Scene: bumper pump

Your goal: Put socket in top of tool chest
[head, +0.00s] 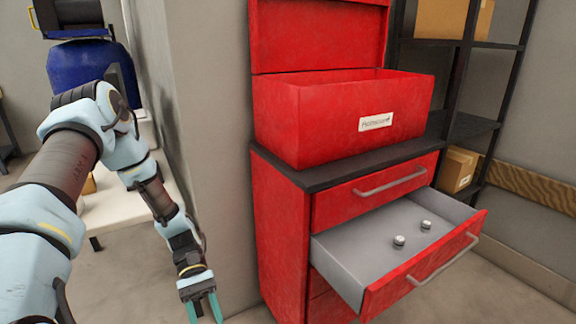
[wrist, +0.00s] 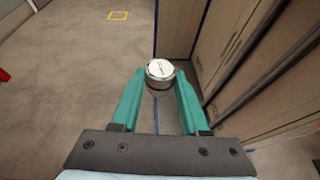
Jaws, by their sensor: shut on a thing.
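My gripper (head: 206,307) points down at the left of the red tool chest (head: 281,240), in front of the grey wall. In the wrist view my gripper (wrist: 160,88) is shut on a round silver socket (wrist: 160,69), held between the green fingertips. The held socket cannot be made out in the head view. The chest's top box (head: 290,130) has its lid raised and stands open; its inside floor is hidden. One drawer (head: 365,262) is pulled out, with two silver sockets (head: 399,240) (head: 426,225) lying in it.
The open drawer juts out at the front right of the chest. A dark shelf (head: 470,127) with cardboard boxes (head: 458,169) stands behind. A blue barrel (head: 75,65) is at the back left. The floor before the wall is clear.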

